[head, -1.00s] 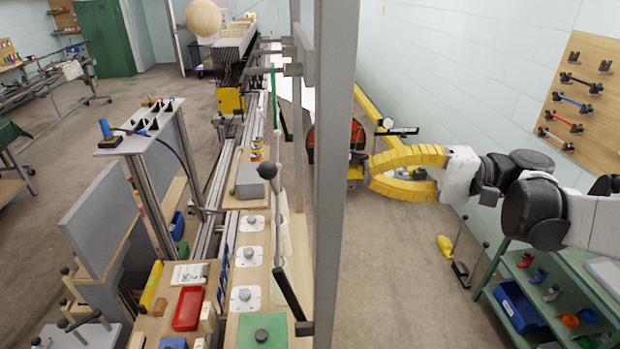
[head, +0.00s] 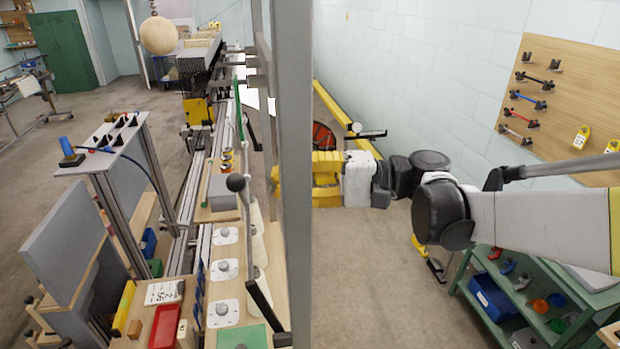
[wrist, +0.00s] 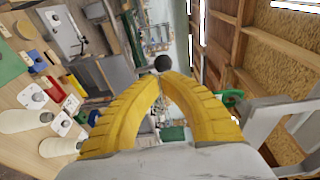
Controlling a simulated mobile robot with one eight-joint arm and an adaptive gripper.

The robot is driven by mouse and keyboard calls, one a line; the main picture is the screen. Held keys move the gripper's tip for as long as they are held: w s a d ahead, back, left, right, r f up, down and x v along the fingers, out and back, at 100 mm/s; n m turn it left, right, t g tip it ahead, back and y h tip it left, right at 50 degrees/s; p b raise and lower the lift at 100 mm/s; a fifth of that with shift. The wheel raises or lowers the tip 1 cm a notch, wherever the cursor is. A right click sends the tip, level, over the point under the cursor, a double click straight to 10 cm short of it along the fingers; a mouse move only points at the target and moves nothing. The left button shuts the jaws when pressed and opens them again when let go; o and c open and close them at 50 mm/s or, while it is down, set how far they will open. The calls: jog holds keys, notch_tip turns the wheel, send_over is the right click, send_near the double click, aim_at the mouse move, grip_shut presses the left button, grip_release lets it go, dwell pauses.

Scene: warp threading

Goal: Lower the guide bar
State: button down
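A dark ball knob (head: 236,183) tops a thin rod left of the grey post in the head view. The same-looking dark ball (wrist: 162,62) shows just beyond my fingertips in the wrist view. I cannot tell for certain which piece is the guide bar. My gripper (wrist: 160,80) has curved yellow fingers whose tips come together with nothing visible between them. In the head view my gripper (head: 322,175) is right of the knob, and its tips are partly hidden behind the post. I see no contact with the knob.
The upright grey post (head: 297,220) stands between the bench and my arm in the head view. The bench carries white plates with grey knobs (head: 223,270) and a red tray (head: 164,327). A green shelf (head: 530,290) stands at lower right. Floor below my arm is open.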

jog(key=a, duration=0.3)
jog(key=shift+s+a, duration=0.1)
jog(key=shift+a, duration=0.15)
